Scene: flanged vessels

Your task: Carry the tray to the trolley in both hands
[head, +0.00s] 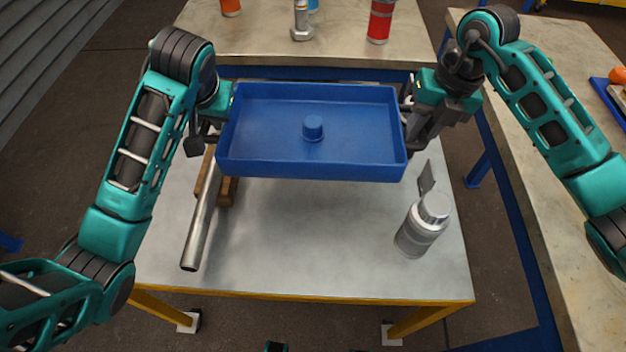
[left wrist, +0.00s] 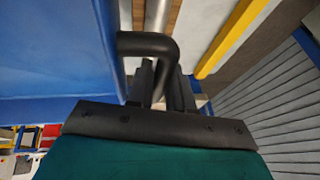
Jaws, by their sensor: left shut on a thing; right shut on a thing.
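A blue rectangular tray (head: 265,120) is held between my two grippers in the head view, above a grey-topped table. A small blue round piece (head: 313,127) stands in the middle of the tray. My left gripper (head: 208,135) is shut at the tray's left end. In the left wrist view its fingers (left wrist: 160,85) close around a black bent handle (left wrist: 150,43) beside the blue tray wall (left wrist: 55,50). My right gripper (head: 412,115) is shut at the tray's right end; the handle there is mostly hidden. The tray looks about level.
The grey-topped table with yellow legs (head: 300,250), perhaps the trolley, holds a metal tube (head: 200,225), a brown wooden piece (head: 227,190) and a grey canister (head: 422,225). Benches stand behind (head: 340,50) and at right (head: 530,130). The table's front middle is clear.

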